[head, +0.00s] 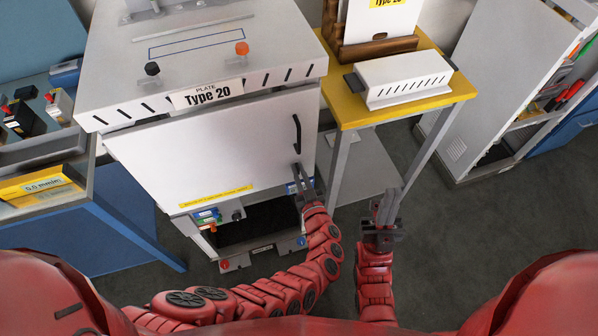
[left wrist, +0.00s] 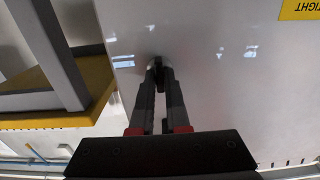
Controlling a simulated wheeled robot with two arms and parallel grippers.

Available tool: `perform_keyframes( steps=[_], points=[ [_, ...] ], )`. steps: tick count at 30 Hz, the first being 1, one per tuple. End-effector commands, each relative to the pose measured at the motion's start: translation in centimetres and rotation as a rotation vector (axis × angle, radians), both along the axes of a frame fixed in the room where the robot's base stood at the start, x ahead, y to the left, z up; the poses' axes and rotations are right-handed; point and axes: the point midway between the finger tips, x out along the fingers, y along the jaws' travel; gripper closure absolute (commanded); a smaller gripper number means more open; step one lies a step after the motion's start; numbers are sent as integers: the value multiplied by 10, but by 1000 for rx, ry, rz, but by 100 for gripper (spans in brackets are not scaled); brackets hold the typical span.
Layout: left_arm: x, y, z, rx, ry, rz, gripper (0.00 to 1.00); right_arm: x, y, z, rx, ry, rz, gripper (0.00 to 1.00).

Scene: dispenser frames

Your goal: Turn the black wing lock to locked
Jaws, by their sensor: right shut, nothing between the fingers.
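The black wing lock (left wrist: 158,62) is small and sits on the white door (head: 225,150) of the Type 20 cabinet, low near its right edge, below the curved black handle (head: 297,134). My left gripper (head: 299,176) reaches up to it from below. In the left wrist view the left fingertips (left wrist: 160,74) close in on both sides of the wing lock and seem to grip it, covering much of it. Its exact angle is hard to tell. My right gripper (head: 388,196) is shut and empty over the floor, right of the cabinet.
A yellow table (head: 350,117) with a white slotted box (head: 403,78) stands right of the cabinet, its legs near my right gripper. A blue bench (head: 120,235) stands at the left. Below the door is a dark opening (head: 262,222) with small switches beside it.

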Motion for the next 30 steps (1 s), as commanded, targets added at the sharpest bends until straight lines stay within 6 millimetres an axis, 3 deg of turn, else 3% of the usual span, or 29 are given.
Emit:
perform_keyframes(
  steps=[17, 30],
  points=[
    [0, 0, -2, -29, -9, 0, 100, 0, 0, -4, 0, 0, 0, 100],
    [-2, 3, -8, -310, -100, 5, 100, 0, 0, -41, 0, 0, 0, 100]
  ],
)
